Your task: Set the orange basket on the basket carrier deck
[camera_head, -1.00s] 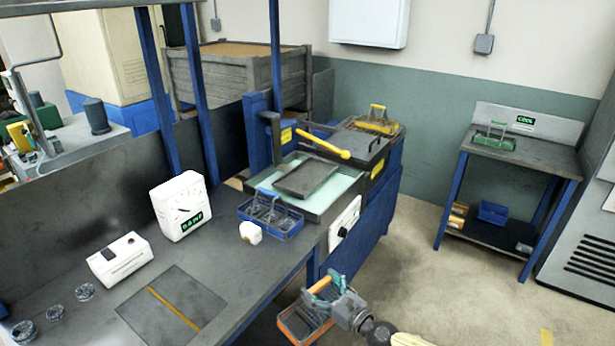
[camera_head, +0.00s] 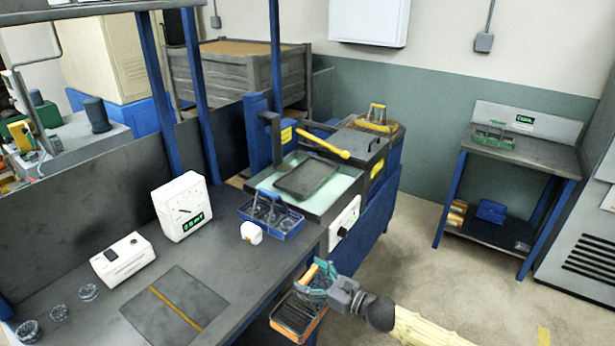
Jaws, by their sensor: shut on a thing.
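My gripper (camera_head: 318,280) is at the bottom middle, shut on the handle of the orange basket (camera_head: 320,325). The basket is a shallow dark mesh tray with orange sides, held beside the front edge of the grey bench; the bench corner hides part of its left side. A dark flat plate (camera_head: 307,179), which looks like the basket carrier deck, sits over a pale teal bath in the blue machine. It is bare and lies beyond my gripper. A yellow-handled lever (camera_head: 326,144) stands behind it.
A blue basket (camera_head: 270,216) and a small white object (camera_head: 251,232) stand on the bench near the bath. A yellow-handled basket (camera_head: 377,118) is at the machine's far end. A green basket (camera_head: 494,134) is on the right table. The floor between is clear.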

